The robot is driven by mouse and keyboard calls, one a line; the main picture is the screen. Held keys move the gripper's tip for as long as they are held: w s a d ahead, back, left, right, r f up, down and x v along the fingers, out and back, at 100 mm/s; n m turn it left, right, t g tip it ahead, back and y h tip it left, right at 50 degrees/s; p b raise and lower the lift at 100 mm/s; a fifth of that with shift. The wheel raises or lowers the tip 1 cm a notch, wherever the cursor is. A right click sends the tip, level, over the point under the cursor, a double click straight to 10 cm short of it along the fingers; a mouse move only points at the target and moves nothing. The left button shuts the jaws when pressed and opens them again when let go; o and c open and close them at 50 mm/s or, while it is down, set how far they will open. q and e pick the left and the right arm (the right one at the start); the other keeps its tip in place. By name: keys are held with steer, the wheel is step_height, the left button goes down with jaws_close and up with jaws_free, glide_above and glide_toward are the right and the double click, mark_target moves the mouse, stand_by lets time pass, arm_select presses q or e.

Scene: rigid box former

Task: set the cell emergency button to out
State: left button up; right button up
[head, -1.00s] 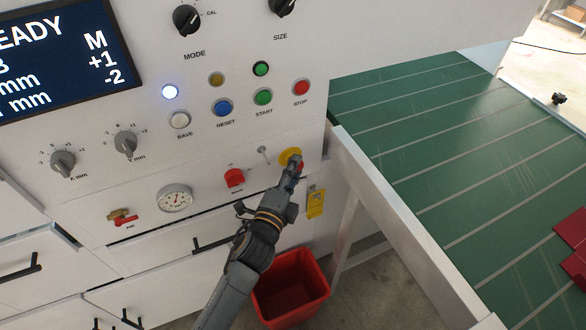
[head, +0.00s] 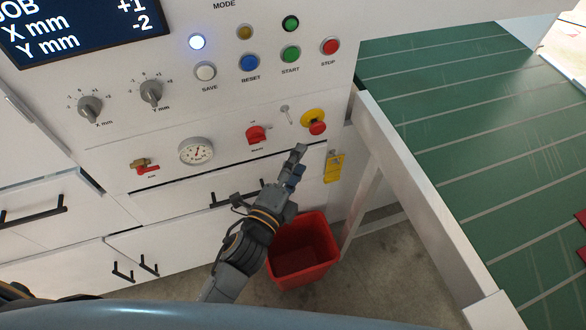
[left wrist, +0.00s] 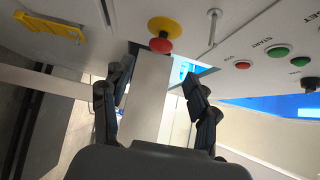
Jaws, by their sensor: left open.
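The emergency button, a red mushroom head (head: 317,128) on a yellow round plate (head: 314,115), sits at the lower right of the white panel. It also shows in the left wrist view (left wrist: 161,45), ahead of and between the fingers, with the yellow plate behind it. My left gripper (head: 297,157) is just below and left of the button, apart from it. In the left wrist view its two fingers (left wrist: 157,82) are spread, with nothing held between them. I cannot tell whether the button is in or out. My right gripper is not in view.
A red main switch (head: 257,134) and a small metal pin (head: 286,113) are left of the button. A yellow tag (head: 334,167) hangs below it. A red bin (head: 303,252) stands on the floor. A green conveyor (head: 470,130) with a white frame lies to the right.

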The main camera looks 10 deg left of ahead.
arm_select(q)
steer(key=shift+v, duration=1.15)
steer(key=s+a+f+n+g+y, duration=0.1)
steer(key=s+a+f+n+g, duration=0.15)
steer(key=f, duration=0.85)
steer(key=s+a+f+n+g+y, duration=0.1)
steer(key=s+a+f+n+g, duration=0.2)
steer(key=f, duration=0.8)
steer(key=s+a+f+n+g+y, duration=0.2)
steer(key=s+f+n, duration=0.15)
steer(key=f, duration=0.75)
steer(key=s+a+f+n+g+y, duration=0.1)
steer(key=s+a+f+n+g, duration=0.3)
steer(key=s+f, duration=0.5)
steer(key=s+a+f+n+g+y, duration=0.1)
steer(key=s+a+f+n+g, duration=0.3)
steer(key=s+f, duration=0.6)
steer(key=s+a+n, duration=0.2)
steer(key=s+a, duration=0.1)
steer(key=s, duration=0.5)
steer(key=shift+s+a+n, duration=0.2)
steer(key=shift+n, duration=0.1)
steer(key=shift+g, duration=0.25)
